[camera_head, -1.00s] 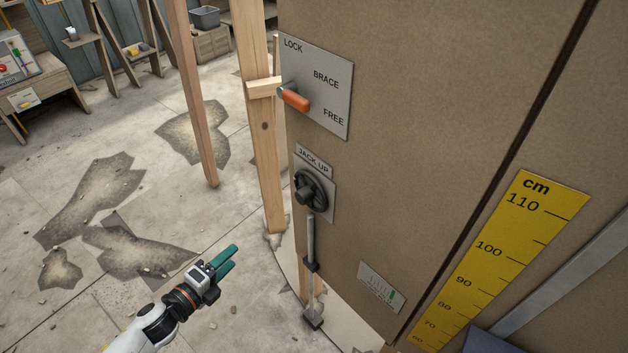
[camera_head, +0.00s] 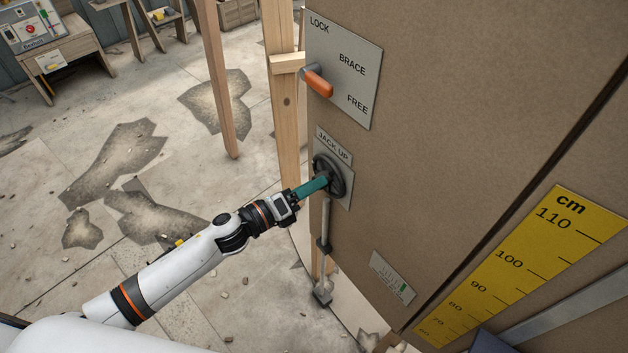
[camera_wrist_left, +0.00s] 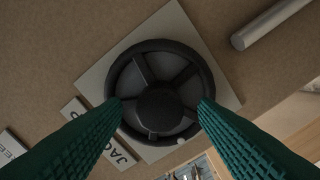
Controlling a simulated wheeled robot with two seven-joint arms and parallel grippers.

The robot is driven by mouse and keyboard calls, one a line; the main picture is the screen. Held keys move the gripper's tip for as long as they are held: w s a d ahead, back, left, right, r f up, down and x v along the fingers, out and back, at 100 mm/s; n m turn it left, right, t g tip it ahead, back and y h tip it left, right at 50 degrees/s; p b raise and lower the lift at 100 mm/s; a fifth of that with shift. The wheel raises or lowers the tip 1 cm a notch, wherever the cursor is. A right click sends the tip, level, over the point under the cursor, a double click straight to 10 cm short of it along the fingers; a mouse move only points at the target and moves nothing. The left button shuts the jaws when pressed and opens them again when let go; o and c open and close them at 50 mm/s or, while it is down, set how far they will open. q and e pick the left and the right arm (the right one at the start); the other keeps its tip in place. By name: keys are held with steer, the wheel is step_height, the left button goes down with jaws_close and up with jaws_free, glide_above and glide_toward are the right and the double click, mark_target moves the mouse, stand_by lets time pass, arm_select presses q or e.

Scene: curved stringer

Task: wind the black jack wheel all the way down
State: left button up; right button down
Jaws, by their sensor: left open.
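The black jack wheel (camera_head: 331,177) is mounted on a grey plate under the "JACK UP" label on the brown panel. My left gripper (camera_head: 320,184) is at the wheel, its teal fingers pointing at its face. In the left wrist view the wheel (camera_wrist_left: 160,92) shows a round rim, spokes and a central hub. There the open left gripper (camera_wrist_left: 160,112) has one finger at each side of the wheel's rim. I cannot tell whether the fingers touch the rim. My right gripper is not in view.
An orange-handled lever (camera_head: 318,84) sits above on the LOCK/BRACE/FREE plate. A metal jack rod (camera_head: 325,230) runs down below the wheel. A yellow cm scale (camera_head: 525,265) is at the right. Wooden posts (camera_head: 284,120) stand left of the panel. The floor at the left is largely open.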

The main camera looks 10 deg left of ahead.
arm_select(q)
steer(key=shift+w+d, duration=0.45)
steer(key=shift+w, duration=0.1)
steer(key=c, duration=1)
steer(key=shift+n, duration=0.4)
steer(key=shift+n+p, duration=1.5)
steer(key=shift+n, duration=1.6)
